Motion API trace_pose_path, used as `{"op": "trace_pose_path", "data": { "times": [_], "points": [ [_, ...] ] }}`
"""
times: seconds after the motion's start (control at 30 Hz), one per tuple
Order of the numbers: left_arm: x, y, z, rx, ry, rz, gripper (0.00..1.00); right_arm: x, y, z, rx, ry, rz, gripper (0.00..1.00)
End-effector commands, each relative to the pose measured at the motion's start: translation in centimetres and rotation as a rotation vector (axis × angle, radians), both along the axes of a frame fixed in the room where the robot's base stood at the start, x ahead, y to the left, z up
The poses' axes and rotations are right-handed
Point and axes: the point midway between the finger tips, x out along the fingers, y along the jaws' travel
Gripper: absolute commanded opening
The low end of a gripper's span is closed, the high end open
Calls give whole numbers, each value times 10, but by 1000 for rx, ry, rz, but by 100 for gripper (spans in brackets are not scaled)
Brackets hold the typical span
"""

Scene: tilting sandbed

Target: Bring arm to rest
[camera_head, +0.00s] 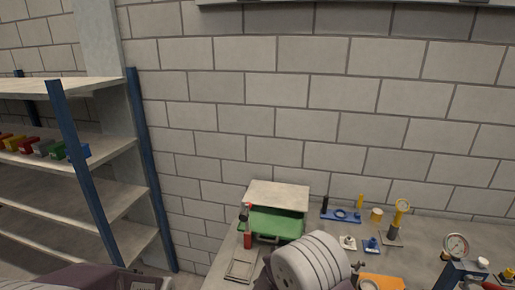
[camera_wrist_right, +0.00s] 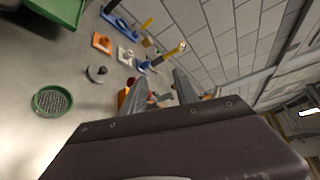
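In the right wrist view, my right gripper (camera_wrist_right: 163,82) is open. Its two grey fingers are apart, with nothing held between them, above the worktop. In the head view, a pale ribbed part of my arm covers the front middle of the bench, and the right fingers do not show. My left gripper (camera_head: 85,278) shows only as part of its dark maroon housing at the bottom left edge; its fingertips cannot be made out. The green sandbed tray (camera_head: 275,222) stands on the bench, and its corner shows in the wrist view (camera_wrist_right: 58,10).
A pale board (camera_head: 278,194) is behind the tray. A round green sieve (camera_wrist_right: 52,101) lies on the worktop. A blue holder (camera_head: 341,215), a dial gauge (camera_head: 456,246) and several small tools crowd the bench's right side. A blue-post shelf (camera_head: 88,182) stands at left.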

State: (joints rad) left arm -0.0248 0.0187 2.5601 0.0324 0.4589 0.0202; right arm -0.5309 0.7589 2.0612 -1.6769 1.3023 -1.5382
Motion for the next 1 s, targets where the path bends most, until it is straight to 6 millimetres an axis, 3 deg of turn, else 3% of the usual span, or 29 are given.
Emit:
{"op": "trace_pose_path", "data": {
  "times": [0.03, 0.1, 0.17, 0.2, 0.27, 0.33, 0.4, 0.5, 0.53, 0.6, 0.7, 1.0],
  "points": [
    [0, 0, -4, 0, 0, 0, 36, -17, -36, 8, 83, -36, -133, 36],
    [0, 0, -7, 0, 0, 0, 36, -59, -84, 11, 260, -117, -383, 36],
    [0, 0, -9, 0, 0, 0, 36, -108, -114, 5, 456, -233, -641, 36],
    [0, 0, -11, 0, 0, 0, 36, -144, -123, -4, 604, -341, -839, 36],
    [0, 0, -13, 0, 0, 0, 36, -193, -117, -22, 840, -547, -1162, 36],
    [0, 0, -15, 0, 0, 0, 36, -227, -87, -40, 1077, -820, -1529, 36],
    [0, 0, -15, 0, 0, 0, 36, -241, -49, -53, 1247, -1098, -1881, 36],
    [0, 0, -14, 0, 0, 0, 36, -240, 0, -67, 1315, -1454, -2331, 36],
    [0, 0, -14, 0, 0, 0, 36, -236, 9, -69, -1283, 1523, 2392, 36],
    [0, 0, -14, 0, 0, 0, 36, -224, 19, -69, -1110, 1489, 2234, 36],
    [0, 0, -14, 0, 0, 0, 36, -216, 20, -68, -1020, 1483, 2139, 36],
    [0, 0, -14, 0, 0, 0, 36, -216, 20, -68, -996, 1487, 2127, 36]
  ]
}}
